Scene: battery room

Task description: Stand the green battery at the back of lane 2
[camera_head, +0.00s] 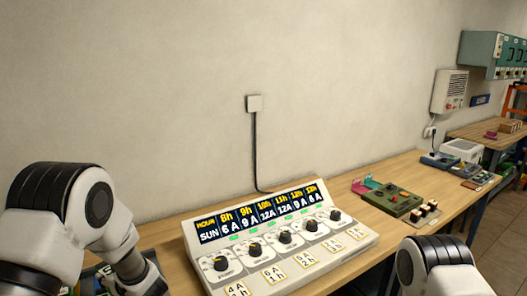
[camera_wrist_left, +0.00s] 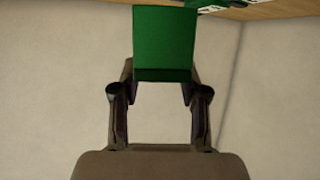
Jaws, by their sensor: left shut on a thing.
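The green battery (camera_wrist_left: 165,45) is a plain green block at the top middle of the left wrist view. My left gripper (camera_wrist_left: 160,78) is shut on it, with one finger on each side. In the head view my left arm comes in at the left edge and bends down; its fingers and the battery cannot be made out there. My right arm shows at the bottom right of the head view, with its gripper out of the picture. Lane 2 cannot be identified in either view.
A charging console (camera_head: 283,235) with dials and an hour display stands on the wooden bench (camera_head: 400,170). A dark item (camera_head: 88,283) is partly hidden by my left arm. A green board (camera_head: 392,200) lies farther right. A wall outlet (camera_head: 254,103) has a hanging cable.

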